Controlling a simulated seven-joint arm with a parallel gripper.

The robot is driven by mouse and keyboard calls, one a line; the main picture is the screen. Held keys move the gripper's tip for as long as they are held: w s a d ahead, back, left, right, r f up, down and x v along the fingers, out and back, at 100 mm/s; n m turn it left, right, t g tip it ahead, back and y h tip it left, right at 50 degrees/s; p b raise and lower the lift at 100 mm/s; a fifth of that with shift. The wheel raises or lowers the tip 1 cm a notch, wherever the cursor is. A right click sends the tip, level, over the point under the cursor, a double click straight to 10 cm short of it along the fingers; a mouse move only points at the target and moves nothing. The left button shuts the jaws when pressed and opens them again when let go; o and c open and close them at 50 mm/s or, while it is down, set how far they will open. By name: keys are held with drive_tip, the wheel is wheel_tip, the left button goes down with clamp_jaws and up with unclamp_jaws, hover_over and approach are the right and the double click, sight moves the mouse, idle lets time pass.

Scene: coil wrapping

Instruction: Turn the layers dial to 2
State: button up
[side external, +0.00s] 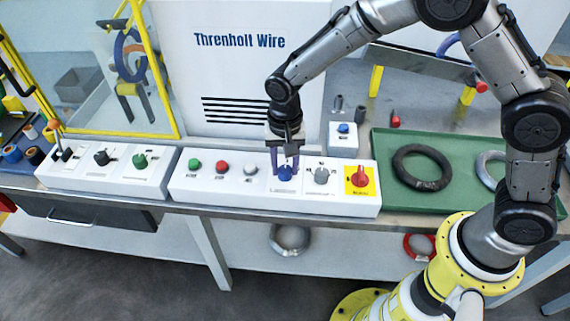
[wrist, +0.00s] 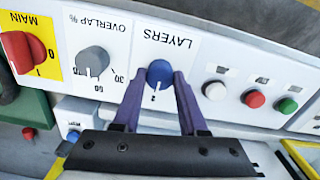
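The blue layers dial (wrist: 160,73) is on the white control panel, under the printed word LAYERS, which appears upside down in the wrist view. Its white pointer line aims at the printed 2 below it in that view. Other numbers around the dial are hidden or too small to read. In the side external view the dial (side external: 285,173) is below my gripper (side external: 285,168). My gripper's purple fingers (wrist: 160,82) are on both sides of the dial, with no clear gap visible in either view, so they appear shut on it.
The grey overlap knob (side external: 321,175) and red main switch (side external: 359,177) sit to the right in the side external view. White (side external: 250,169), red (side external: 222,167) and green (side external: 195,165) buttons sit to the left. A green tray (side external: 388,145) holds a dark ring (side external: 402,169).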

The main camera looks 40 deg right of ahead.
sight(286, 168)
drive_tip(key=o, duration=0.4)
wheel_tip(286, 168, up, 14)
drive_tip(key=shift+f, duration=0.1)
idle(0.5)
drive_tip(key=shift+d, duration=0.15)
